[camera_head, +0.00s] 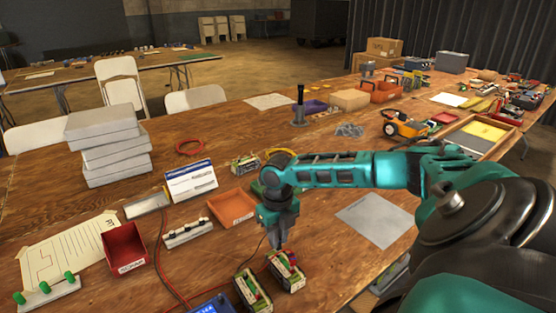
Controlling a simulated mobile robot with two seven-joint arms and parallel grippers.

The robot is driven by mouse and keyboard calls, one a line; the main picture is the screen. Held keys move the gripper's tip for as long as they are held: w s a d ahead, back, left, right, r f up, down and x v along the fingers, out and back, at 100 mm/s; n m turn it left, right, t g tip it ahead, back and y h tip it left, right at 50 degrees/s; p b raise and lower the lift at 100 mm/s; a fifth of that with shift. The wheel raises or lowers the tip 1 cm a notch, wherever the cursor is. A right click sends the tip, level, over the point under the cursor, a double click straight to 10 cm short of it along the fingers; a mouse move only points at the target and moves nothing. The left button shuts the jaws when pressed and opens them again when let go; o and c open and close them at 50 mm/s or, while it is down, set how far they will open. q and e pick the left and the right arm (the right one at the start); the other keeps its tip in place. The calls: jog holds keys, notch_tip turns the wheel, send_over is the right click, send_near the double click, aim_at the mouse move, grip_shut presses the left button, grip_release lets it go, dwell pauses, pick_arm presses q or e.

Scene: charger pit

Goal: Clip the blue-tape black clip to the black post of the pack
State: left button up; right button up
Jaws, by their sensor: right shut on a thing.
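My right gripper (277,245) points down just above a small battery pack (287,273) near the front of the table. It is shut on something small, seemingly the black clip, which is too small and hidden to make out. A thin dark lead (258,246) curves beside the fingertips. A second similar pack (252,290) stands to the left of the first. The blue tape and the packs' posts cannot be told apart at this size. A device with a lit blue screen (212,306) is cut by the bottom edge. My left gripper is not in view.
A red lead (168,262) runs along the table to the left. An orange tray (232,207), a dark red bin (123,246) and a white rack (188,232) stand left of my gripper. A grey mat (375,220) lies flat to the right.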

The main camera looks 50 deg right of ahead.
jog(key=o, duration=0.9)
jog(key=shift+o, duration=0.3)
jog(key=shift+o, duration=0.6)
jog(key=shift+r, duration=3.8)
